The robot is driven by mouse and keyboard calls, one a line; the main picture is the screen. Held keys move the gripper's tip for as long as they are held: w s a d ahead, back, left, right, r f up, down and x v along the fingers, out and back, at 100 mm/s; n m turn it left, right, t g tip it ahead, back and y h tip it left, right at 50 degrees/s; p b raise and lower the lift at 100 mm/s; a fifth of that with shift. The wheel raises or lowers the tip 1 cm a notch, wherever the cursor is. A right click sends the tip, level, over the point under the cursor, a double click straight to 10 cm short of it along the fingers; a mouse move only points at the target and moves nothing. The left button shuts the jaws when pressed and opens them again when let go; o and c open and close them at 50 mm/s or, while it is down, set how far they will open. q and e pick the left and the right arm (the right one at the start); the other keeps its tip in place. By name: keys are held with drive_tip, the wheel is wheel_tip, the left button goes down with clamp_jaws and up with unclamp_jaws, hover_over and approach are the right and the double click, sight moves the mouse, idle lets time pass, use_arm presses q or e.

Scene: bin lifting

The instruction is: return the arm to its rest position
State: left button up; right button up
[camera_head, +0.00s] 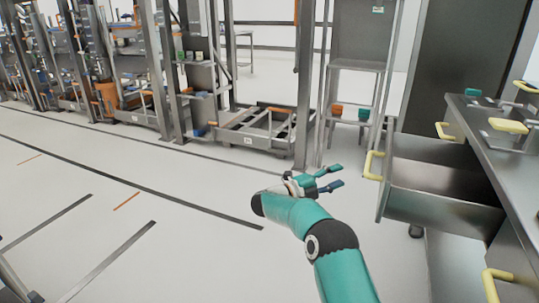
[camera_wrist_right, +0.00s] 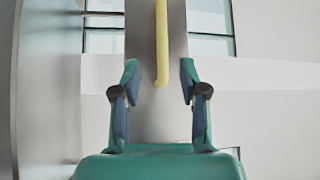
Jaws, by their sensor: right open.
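My right arm, teal and black, reaches up from the bottom of the head view. Its gripper (camera_head: 333,178) is open and empty, its two fingers apart and pointing right. It is to the left of the yellow handle (camera_head: 373,165) on a pulled-out metal drawer (camera_head: 440,205), with a gap between them. In the right wrist view the open fingers (camera_wrist_right: 160,95) stand either side of a yellow bar (camera_wrist_right: 161,45), which appears beyond them and not gripped. My left gripper is not in view.
A steel workbench (camera_head: 475,120) with several yellow handles stands on the right. A low metal cart (camera_head: 262,130) and shelving racks line the back. A shelf holds orange and teal bins (camera_head: 336,109). The floor (camera_head: 150,170) at left is open, marked with dark lines.

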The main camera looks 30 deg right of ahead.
drive_tip(key=w+a+f+n+t+y, duration=0.25)
drive_tip(key=a+f+n+t, duration=0.25)
drive_tip(key=f+n+t, duration=0.25)
drive_tip(key=w+a+f+n+t+y, duration=0.2)
drive_tip(key=w+a+f+n+t, duration=0.2)
drive_tip(key=a+f+n+t, duration=0.3)
drive_tip(key=s+a+f+n+y, duration=0.4)
drive_tip(key=a+f+n+y, duration=0.5)
drive_tip(key=a+f, duration=0.4)
drive_tip(key=s+a+f+n+g+y, duration=0.4)
drive_tip(key=s+a+f+n+y, duration=0.2)
drive_tip(key=s+a+f, duration=0.5)
drive_tip(key=s+a+n+g+y, duration=0.2)
drive_tip(key=s+a+g, duration=0.15)
drive_tip(key=s, duration=0.55)
drive_tip(key=s+a+n+g+y, duration=0.2)
drive_tip(key=s+a+n+g, duration=0.15)
drive_tip(key=s, duration=0.55)
wheel_tip(320, 180, up, 29)
drive_tip(key=p, duration=2.9)
drive_tip(key=shift+m+t+p, duration=0.3)
drive_tip(key=shift+t+p, duration=0.05)
drive_tip(key=shift+t, duration=0.1)
drive_tip(key=shift+s+a, duration=0.1)
